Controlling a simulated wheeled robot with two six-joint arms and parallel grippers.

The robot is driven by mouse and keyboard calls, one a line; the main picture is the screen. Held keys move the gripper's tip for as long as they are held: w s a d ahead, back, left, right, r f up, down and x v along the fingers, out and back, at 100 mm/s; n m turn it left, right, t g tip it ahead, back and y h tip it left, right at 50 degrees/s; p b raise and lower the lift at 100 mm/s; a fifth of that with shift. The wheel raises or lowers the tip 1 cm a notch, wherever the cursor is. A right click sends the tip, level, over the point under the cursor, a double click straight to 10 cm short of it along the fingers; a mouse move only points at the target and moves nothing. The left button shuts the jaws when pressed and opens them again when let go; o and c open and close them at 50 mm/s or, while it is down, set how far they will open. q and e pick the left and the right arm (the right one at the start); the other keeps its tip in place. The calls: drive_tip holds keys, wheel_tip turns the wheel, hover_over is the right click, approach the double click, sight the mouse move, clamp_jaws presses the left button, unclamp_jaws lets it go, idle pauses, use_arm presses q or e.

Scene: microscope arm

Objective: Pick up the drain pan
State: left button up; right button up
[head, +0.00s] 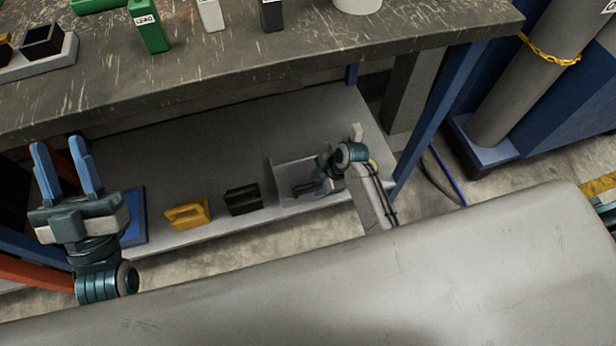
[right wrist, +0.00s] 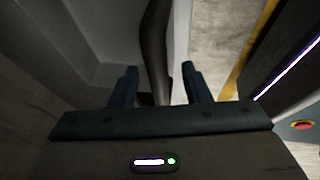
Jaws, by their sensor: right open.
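The drain pan looks to be the shallow grey tray (head: 284,168) on the lower shelf, at its right end. It is partly hidden by my right arm. My right gripper (head: 306,187) is low at the pan's front right part, with its jaws open. In the right wrist view, a dark upright strip (right wrist: 155,45) shows between the open fingers (right wrist: 159,80), with a pale grey surface to its left. I cannot tell whether the strip is the pan's rim or whether the fingers touch it. My left gripper (head: 64,170) is open and empty, fingers up, at the left.
On the lower shelf (head: 225,135) stand a black container (head: 242,200), a yellow one (head: 187,213) and a blue item (head: 134,215). The worktop (head: 230,55) overhangs it, carrying a green bottle (head: 150,32). A blue leg (head: 440,110) stands right of the pan.

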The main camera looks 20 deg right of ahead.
clamp_jaws()
idle(1.4)
